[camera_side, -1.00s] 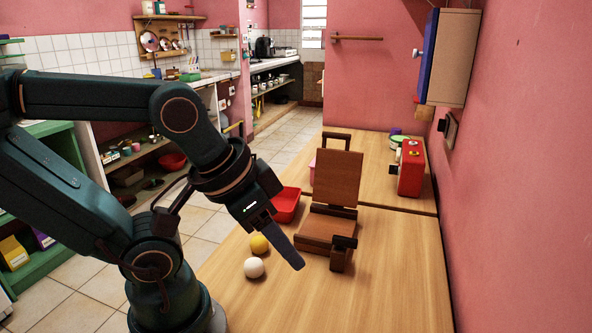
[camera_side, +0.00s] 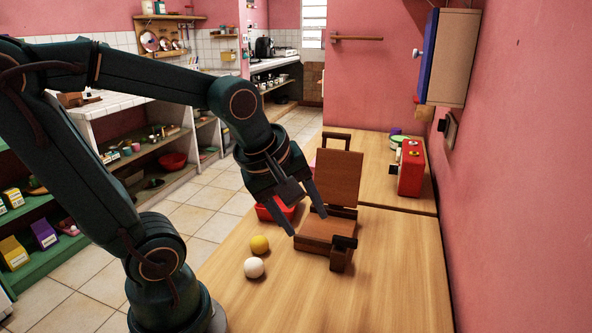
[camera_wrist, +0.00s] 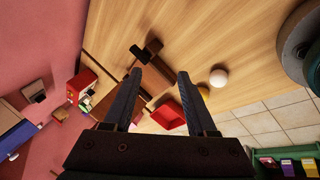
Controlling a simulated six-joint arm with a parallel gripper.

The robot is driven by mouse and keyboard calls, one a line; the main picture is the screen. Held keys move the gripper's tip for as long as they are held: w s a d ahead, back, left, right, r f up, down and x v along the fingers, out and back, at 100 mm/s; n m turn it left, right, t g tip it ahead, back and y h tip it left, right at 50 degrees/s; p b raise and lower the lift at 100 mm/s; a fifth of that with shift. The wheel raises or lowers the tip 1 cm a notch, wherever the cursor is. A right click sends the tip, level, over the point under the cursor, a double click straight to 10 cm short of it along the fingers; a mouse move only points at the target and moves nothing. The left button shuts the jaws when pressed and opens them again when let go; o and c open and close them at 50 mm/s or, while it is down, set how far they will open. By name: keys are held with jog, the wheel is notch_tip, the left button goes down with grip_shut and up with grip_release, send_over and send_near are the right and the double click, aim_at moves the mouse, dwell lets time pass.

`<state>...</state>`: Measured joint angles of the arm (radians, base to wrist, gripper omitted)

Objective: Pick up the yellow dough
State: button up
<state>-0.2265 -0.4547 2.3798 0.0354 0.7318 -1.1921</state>
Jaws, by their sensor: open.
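The yellow dough (camera_side: 259,244) is a round ball on the wooden table in the side view, just behind a white ball (camera_side: 254,267). In the wrist view the yellow dough (camera_wrist: 203,91) shows partly, beside the right finger, with the white ball (camera_wrist: 218,77) near it. My gripper (camera_side: 309,226) is open and empty. It hangs above the table, to the right of the yellow dough and in front of the wooden press.
A wooden press (camera_side: 338,180) with a raised lid stands right of the dough. A red bowl (camera_side: 272,212) sits behind the dough, partly hidden by my gripper. A red box (camera_side: 411,168) stands at the back right. The table's front right (camera_side: 400,290) is clear.

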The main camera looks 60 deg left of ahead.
jog(key=a+f+n+g, duration=0.3)
jog(key=a+f+n, duration=0.2)
jog(key=a+n, duration=0.5)
jog(key=n+g, duration=0.2)
jog(key=n, duration=0.3)
send_over(258, 245)
jog(key=d, duration=0.1)
jog(key=f, duration=0.4)
jog(key=shift+s+f, duration=0.2)
jog(key=shift+f, duration=0.15)
jog(key=shift+s+a+f, duration=0.1)
jog(key=shift+f, duration=0.05)
jog(key=shift+a+f, duration=0.15)
jog(key=shift+f, duration=1.05)
jog(key=shift+a+f, duration=0.15)
jog(key=shift+f, duration=1.05)
jog(key=shift+w, duration=0.2)
grip_shut()
